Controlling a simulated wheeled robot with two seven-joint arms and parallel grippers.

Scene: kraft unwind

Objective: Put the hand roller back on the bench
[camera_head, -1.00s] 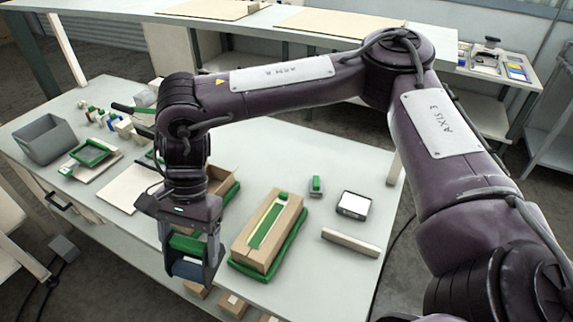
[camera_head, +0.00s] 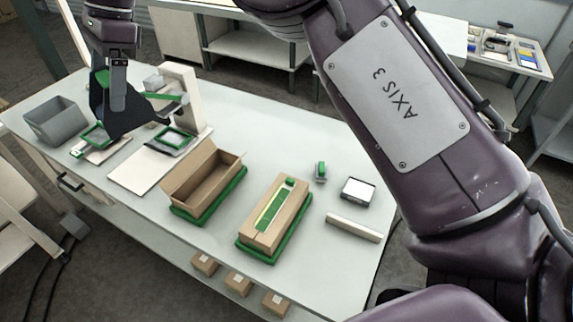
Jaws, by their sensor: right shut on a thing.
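My right gripper (camera_head: 116,112) hangs at the upper left, pointing down over the back left part of the bench (camera_head: 262,137). It is shut on the hand roller, of which a green part (camera_head: 99,79) shows at the gripper's left side. The dark gripper hides most of the roller, and I cannot tell how far above the bench it is. My left gripper is not in view.
A grey bin (camera_head: 55,122), a beige stand (camera_head: 184,92) and green-framed pieces (camera_head: 173,139) are near the gripper. An open carton (camera_head: 201,176) and a closed carton (camera_head: 272,214) sit on green trays. A pale bar (camera_head: 353,228) lies at right. The back middle is clear.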

